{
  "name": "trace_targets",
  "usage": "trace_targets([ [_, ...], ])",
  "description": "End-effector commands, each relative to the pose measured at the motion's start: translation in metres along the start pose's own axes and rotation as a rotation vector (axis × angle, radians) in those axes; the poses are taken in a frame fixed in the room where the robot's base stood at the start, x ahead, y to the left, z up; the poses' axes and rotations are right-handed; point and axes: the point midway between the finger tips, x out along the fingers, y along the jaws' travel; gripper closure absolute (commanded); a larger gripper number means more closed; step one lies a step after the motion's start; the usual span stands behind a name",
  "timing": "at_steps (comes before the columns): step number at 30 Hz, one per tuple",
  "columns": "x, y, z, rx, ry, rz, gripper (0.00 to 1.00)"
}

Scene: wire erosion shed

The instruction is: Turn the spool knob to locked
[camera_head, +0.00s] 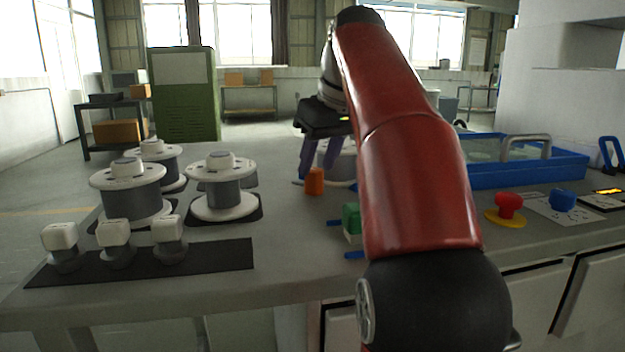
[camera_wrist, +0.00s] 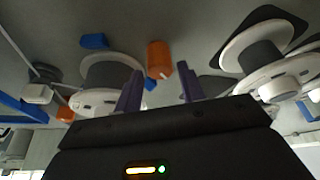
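A small orange knob (camera_head: 314,181) stands on the bench just below my gripper in the head view; I take it for the spool knob, though no label is readable. In the wrist view the orange knob (camera_wrist: 159,58) shows a short white mark at its lower end. A spool (camera_head: 345,164), partly hidden by my arm, stands beside it. My gripper (camera_head: 318,168) is open, its two purple fingers pointing down above the knob. In the wrist view the knob lies between and beyond the fingertips (camera_wrist: 160,70); no contact is visible.
Several white-flanged spools (camera_head: 222,190) stand at left, behind a dark mat (camera_head: 210,258) with white-capped items. A green block (camera_head: 351,220) is near my arm. A blue tray (camera_head: 555,163), red knob (camera_head: 508,203) and blue knob (camera_head: 562,200) are at right. The bench's middle left is clear.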

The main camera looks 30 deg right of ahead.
Motion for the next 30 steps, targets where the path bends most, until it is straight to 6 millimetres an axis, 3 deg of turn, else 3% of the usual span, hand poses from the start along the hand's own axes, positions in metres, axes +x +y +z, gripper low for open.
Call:
trace_targets([
  [1,0.011,0.000,0.002,0.001,-0.002,-0.001,0.60],
  [6,0.030,0.000,0.001,0.001,-0.001,0.000,0.60],
  [17,0.035,0.000,0.000,0.000,0.000,0.001,0.60],
  [24,0.035,0.000,0.000,0.000,0.000,0.001,0.91],
  [30,0.035,0.000,0.000,0.009,-0.001,0.004,0.92],
])
